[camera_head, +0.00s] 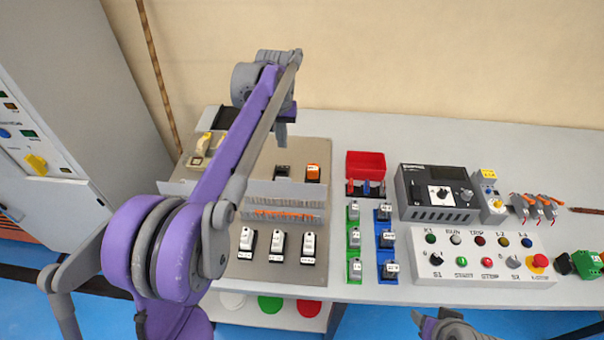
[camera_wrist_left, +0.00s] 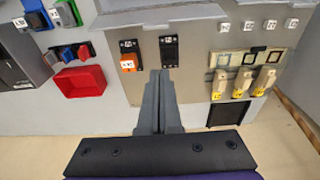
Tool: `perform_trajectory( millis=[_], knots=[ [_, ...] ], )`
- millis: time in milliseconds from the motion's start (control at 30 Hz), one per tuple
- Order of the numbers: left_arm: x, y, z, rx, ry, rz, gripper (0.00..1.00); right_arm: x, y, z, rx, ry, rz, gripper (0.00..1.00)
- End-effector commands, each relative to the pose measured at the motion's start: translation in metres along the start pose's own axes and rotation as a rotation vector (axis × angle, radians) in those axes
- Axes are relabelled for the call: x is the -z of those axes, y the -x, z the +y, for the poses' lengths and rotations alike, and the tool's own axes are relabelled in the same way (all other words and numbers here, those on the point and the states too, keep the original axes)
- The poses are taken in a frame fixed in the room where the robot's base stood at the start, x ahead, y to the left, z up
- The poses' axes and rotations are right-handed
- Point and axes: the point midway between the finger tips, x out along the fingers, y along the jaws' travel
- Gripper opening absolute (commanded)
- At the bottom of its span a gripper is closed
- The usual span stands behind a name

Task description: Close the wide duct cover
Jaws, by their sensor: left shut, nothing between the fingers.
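The wide duct (camera_head: 284,214) lies across the grey mounting panel, with orange wires in its slotted body. Its grey cover (camera_head: 292,190) stands raised along the far edge, so the duct is open toward me. My left arm hides its left part. In the left wrist view the cover (camera_wrist_left: 155,15) shows as a grey strip at the top. My left gripper (camera_head: 281,140) is beyond the cover, above the panel's far part, pointing down. Its fingers (camera_wrist_left: 158,100) are shut and empty, apart from the cover. My right gripper (camera_head: 450,325) is only partly in view at the bottom edge.
An orange-topped module (camera_head: 312,173) and a black one (camera_wrist_left: 169,50) sit behind the duct. Three white-switch breakers (camera_head: 278,245) stand in front of it. A red bin (camera_head: 365,164), terminal blocks and a control box (camera_head: 480,255) are to the right. A grey cabinet (camera_head: 60,100) is left.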

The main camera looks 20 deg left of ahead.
Motion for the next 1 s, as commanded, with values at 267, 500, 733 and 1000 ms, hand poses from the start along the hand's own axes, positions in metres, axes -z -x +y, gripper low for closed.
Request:
perform_trajectory(
  millis=[267,500,733,1000],
  knots=[
    [0.012,-0.016,-0.003,0.003,0.012,-0.019,0.0,-0.001,-0.001,0.0,0.0,0.0,-0.001,0.58],
    [0.011,-0.062,-0.003,0.003,0.011,-0.018,0.0,-0.003,-0.003,0.0,0.0,0.0,-0.003,0.58],
    [0.01,-0.11,-0.003,0.003,0.011,-0.018,0.0,-0.004,-0.004,0.0,0.0,0.0,-0.004,0.58],
    [-0.022,-0.092,-0.003,0.003,0.011,-0.017,0.0,0.001,0.001,0.0,0.0,0.0,0.0,0.58]
  ],
)
